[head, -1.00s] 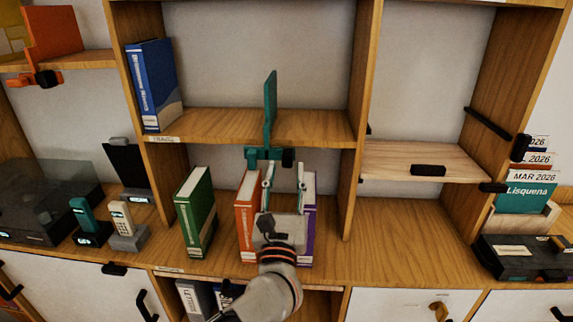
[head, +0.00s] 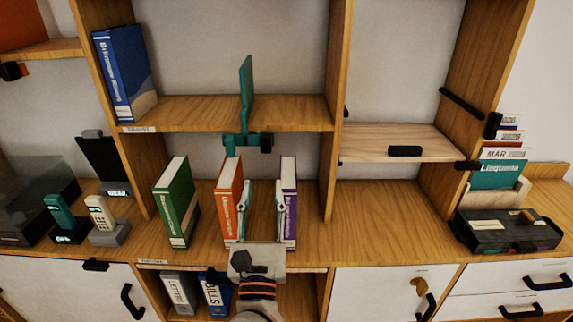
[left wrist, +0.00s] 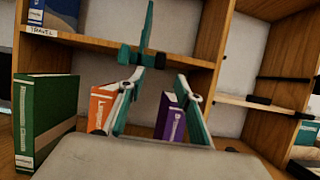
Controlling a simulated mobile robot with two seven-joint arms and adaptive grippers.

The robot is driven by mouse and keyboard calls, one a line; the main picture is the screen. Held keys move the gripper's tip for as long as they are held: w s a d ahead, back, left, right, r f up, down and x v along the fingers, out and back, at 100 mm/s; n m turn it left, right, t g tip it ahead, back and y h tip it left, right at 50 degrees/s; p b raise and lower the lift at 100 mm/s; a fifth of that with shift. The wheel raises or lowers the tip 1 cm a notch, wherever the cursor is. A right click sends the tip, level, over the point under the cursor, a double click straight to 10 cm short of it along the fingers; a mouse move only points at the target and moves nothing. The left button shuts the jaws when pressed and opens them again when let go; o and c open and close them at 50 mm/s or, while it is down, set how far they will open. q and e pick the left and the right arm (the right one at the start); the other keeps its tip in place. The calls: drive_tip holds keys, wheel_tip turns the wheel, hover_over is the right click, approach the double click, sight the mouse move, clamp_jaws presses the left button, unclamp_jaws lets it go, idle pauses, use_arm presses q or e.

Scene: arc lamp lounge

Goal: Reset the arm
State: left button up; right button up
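My left gripper (head: 246,212) is in front of the lower middle shelf bay, its two fingers apart with nothing between them. An orange book (head: 229,199) stands just left of the fingers and a purple book (head: 289,204) just right of them. I cannot tell whether the fingers touch either book. My right gripper is not in view.
A green book (head: 177,203) stands further left. A blue book (head: 124,73) and a teal divider (head: 246,90) are on the shelf above. Phones (head: 102,219), a calendar box (head: 495,184) and a black device (head: 505,231) are to the sides. The lower right bay is clear.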

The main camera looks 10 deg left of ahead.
use_arm(q)
drive_tip(key=s+d+f+m+g+h, duration=0.25)
drive_tip(key=f+m+h, duration=0.45)
drive_tip(key=m, duration=0.8)
drive_tip(key=s+d+f+m+g+h, duration=0.1)
drive_tip(key=s+d+f+m+h, duration=0.3)
drive_tip(key=f+m, duration=0.8)
drive_tip(key=s+a+f+m+g+y, duration=0.1)
drive_tip(key=s+a+f+m+g, duration=0.3)
drive_tip(key=f+m, duration=0.4)
drive_tip(key=s+a+f+m+g+y, duration=0.2)
drive_tip(key=s+a+f+m+g, duration=0.2)
drive_tip(key=f, duration=0.9)
drive_tip(key=s+a+m, duration=0.1)
drive_tip(key=s+m, duration=0.2)
drive_tip(key=m, duration=0.1)
drive_tip(key=shift+s+a+f, duration=0.15)
drive_tip(key=shift+a+f, duration=0.05)
drive_tip(key=shift+a, duration=0.2)
